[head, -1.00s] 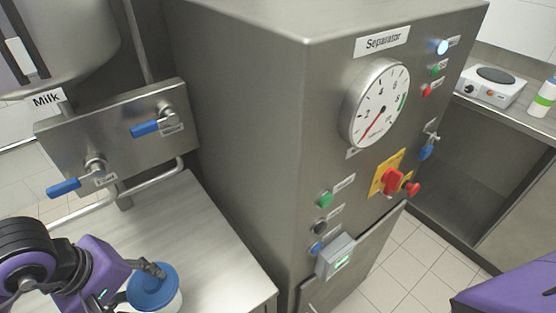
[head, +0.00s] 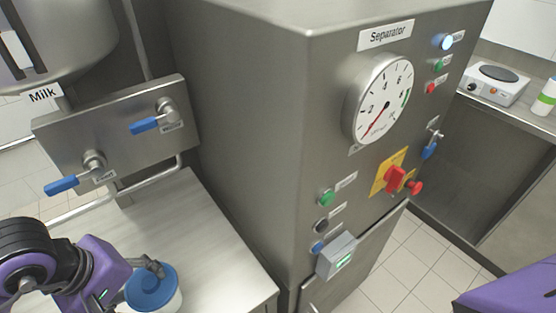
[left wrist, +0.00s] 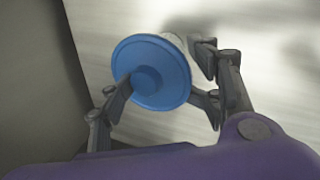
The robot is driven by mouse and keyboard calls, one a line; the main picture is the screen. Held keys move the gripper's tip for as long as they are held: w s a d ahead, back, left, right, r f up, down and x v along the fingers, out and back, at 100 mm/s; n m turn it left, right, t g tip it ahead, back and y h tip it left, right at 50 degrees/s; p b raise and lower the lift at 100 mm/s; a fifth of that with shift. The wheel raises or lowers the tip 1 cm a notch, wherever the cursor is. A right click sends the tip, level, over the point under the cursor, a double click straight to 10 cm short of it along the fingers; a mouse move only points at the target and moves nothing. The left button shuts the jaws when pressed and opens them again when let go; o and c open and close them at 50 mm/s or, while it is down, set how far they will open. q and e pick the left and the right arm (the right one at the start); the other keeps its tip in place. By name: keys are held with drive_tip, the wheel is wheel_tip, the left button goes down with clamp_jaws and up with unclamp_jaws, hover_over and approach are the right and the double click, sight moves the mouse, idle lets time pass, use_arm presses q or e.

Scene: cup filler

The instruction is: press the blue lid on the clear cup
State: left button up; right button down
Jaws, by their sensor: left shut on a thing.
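The blue lid (head: 152,287) is at the lower left of the head view, level or nearly so, over the clear cup (head: 174,302). Only a pale strip of the cup's side shows below the lid. My left gripper (head: 151,268) is at the lid's far-left edge. In the left wrist view the lid (left wrist: 152,78) is a round disc with a raised centre, with a bit of the cup (left wrist: 173,39) behind its rim. My left gripper's fingers (left wrist: 163,92) are shut on the lid, one lying over its face. Whether the lid is seated cannot be told. My right gripper is out of view.
A steel bench (head: 215,240) lies under the cup, with bare room to its right. The tall Separator cabinet (head: 250,120) stands beside it. A steel valve panel (head: 125,140) with two blue handles is behind. A hot plate (head: 494,86) stands on a far counter.

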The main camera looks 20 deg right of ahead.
use_arm(q)
drive_tip(key=shift+s+a+f, duration=0.15)
drive_tip(key=shift+s+f, duration=0.1)
drive_tip(key=shift+f, duration=0.1)
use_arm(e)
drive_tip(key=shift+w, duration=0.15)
use_arm(q)
drive_tip(key=o, duration=1)
drive_tip(key=shift+o, duration=0.2)
drive_tip(key=shift+w+r, duration=0.15)
drive_tip(key=shift+r, duration=0.35)
drive_tip(key=v, duration=1.1)
drive_tip(key=shift+r, duration=0.2)
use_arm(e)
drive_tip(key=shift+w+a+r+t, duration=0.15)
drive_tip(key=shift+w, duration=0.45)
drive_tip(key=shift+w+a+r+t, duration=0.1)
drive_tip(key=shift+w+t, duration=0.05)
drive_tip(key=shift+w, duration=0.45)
use_arm(q)
drive_tip(key=shift+a, duration=0.1)
